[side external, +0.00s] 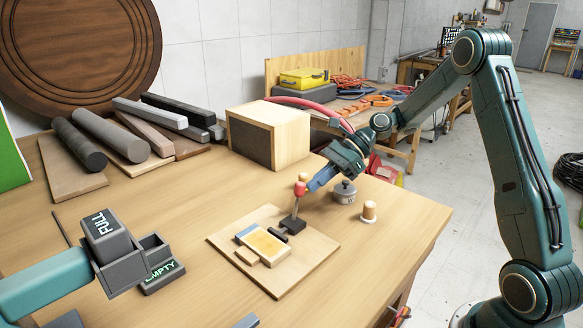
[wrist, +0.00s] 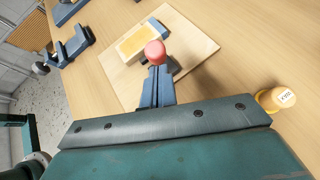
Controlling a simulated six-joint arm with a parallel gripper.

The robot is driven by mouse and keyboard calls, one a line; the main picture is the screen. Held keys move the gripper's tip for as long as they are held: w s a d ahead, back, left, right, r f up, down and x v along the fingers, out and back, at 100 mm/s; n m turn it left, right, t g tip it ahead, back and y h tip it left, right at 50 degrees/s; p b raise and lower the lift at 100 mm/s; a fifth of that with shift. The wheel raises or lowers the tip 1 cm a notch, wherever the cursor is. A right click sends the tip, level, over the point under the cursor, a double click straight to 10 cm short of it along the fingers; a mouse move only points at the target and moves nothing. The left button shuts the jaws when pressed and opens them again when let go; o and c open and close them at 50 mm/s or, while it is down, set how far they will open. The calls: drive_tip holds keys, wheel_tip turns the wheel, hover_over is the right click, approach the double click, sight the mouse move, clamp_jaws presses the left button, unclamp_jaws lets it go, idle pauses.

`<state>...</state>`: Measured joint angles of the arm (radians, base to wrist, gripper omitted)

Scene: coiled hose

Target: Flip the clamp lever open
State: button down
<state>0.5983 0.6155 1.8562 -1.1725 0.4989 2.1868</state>
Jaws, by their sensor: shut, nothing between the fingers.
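The clamp lever is a red knob (side external: 300,188) on a thin shaft, standing nearly upright over a dark clamp base (side external: 293,225). The clamp is on a light wooden board (side external: 315,262), beside a yellow-topped block (side external: 263,243) with a blue edge piece. My gripper (side external: 312,185) is shut, its blue fingers reaching from the right to the knob. In the wrist view the knob (wrist: 155,52) is right at the tips of the shut fingers (wrist: 157,72). I cannot tell whether they touch. The fingers and knob hide part of the clamp in the wrist view.
A wooden-framed box (side external: 290,135) stands behind the board. A small round metal container (side external: 344,192) and a wood-coloured peg (side external: 369,211) stand to the right. A grey FULL/EMPTY fixture (side external: 150,250) is at front left. The table right of the board is mostly clear.

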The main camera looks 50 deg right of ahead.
drive_tip(key=shift+a, duration=0.15)
drive_tip(key=a, duration=0.1)
drive_tip(key=a+r+h, duration=0.1)
drive_tip(key=shift+a+r, duration=0.2)
drive_tip(key=shift+a, duration=0.1)
idle(0.3)
drive_tip(key=shift+d, duration=0.1)
drive_tip(key=v, duration=1.3)
drive_tip(key=shift+s+f, duration=0.2)
drive_tip(key=shift+s, duration=0.15)
